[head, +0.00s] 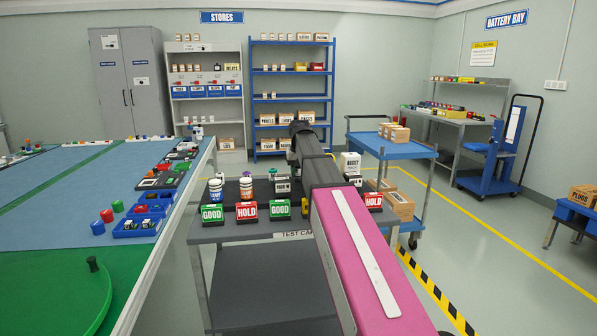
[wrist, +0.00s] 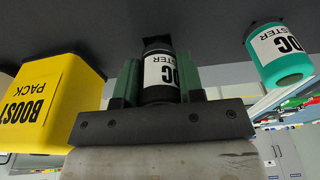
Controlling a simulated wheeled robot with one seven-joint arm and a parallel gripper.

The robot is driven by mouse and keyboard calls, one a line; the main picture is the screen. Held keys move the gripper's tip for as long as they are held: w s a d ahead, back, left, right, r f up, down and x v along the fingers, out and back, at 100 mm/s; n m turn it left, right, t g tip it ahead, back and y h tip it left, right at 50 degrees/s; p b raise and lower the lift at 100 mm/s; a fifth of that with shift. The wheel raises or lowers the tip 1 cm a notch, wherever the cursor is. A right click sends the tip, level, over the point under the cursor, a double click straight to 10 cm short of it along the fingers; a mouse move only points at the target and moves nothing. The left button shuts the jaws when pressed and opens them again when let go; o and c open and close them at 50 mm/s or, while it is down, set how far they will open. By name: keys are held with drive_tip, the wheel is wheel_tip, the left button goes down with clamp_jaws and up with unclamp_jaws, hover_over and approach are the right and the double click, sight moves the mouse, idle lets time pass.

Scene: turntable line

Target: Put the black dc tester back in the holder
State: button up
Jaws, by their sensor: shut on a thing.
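My gripper (wrist: 159,82) is shut on the black dc tester (wrist: 160,62), with a green finger on each side of it. The tester's white label reads DC, upside down in the wrist view. The tester's far end is close to a dark surface (wrist: 215,15); I cannot tell whether it touches. A small black piece shows at that end; I cannot tell if it is the holder. A teal dc tester (wrist: 282,55) is to the right, apart from the gripper. In the head view my arm hides the gripper and the held tester.
A yellow boost pack (wrist: 50,105) is close on the left in the wrist view. In the head view, the test cart (head: 235,231) carries bottles and green GOOD and red HOLD signs (head: 247,211). A blue trolley (head: 400,151) with boxes stands behind it, and a blue-topped table (head: 60,180) is at left.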

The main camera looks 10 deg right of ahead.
drive_tip(key=shift+f, duration=0.55)
drive_tip(key=o, duration=1.1)
